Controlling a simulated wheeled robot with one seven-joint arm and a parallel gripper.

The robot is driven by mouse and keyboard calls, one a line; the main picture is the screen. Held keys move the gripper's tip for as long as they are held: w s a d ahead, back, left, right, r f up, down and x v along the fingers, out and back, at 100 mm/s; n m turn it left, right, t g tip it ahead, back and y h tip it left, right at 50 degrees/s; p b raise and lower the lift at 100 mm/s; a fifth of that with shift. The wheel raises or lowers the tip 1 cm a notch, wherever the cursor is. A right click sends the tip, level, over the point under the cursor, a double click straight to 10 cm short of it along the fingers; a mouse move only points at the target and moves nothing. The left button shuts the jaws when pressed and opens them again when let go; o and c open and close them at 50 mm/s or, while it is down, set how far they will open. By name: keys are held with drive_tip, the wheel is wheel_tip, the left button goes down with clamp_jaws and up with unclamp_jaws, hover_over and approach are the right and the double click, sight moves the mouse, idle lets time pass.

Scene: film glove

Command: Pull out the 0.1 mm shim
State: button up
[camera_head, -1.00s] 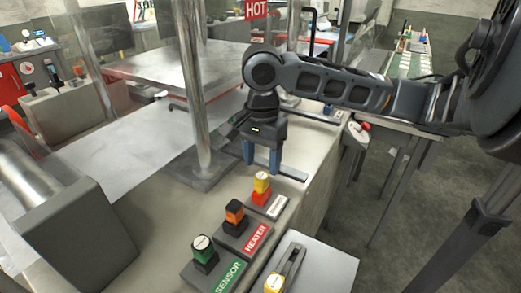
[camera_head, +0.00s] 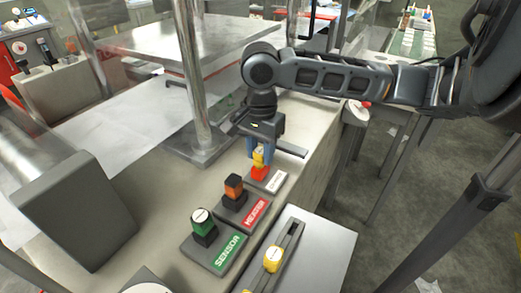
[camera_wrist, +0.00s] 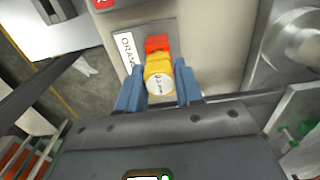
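No marking reading 0.1 mm is legible, so I cannot tell which thing is the shim. A yellow-topped, red-bottomed block (camera_head: 259,160) stands on a plate on the bench, and it also shows in the wrist view (camera_wrist: 159,78) with small unreadable print on its round end. My gripper (camera_head: 262,155) points down over it, and in the wrist view its blue fingers (camera_wrist: 160,84) are on either side of the yellow part with thin gaps. An orange-and-black block (camera_head: 233,187) stands by the HEATER label and a green-and-black block (camera_head: 203,226) by the SENSOR label.
A slotted panel (camera_head: 315,255) with a yellow knob (camera_head: 273,258) is at the bench front. A large grey block (camera_head: 75,210) and a clear tube stand at left.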

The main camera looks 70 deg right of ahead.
sight(260, 150)
drive_tip(key=c, duration=0.6)
drive_tip(key=shift+r+p, duration=0.4)
drive_tip(key=shift+p, duration=1.15)
drive_tip(key=shift+r+p, duration=1.25)
drive_tip(key=shift+p, duration=0.7)
drive_tip(key=shift+r, duration=1.15)
drive_tip(key=shift+r, duration=1.5)
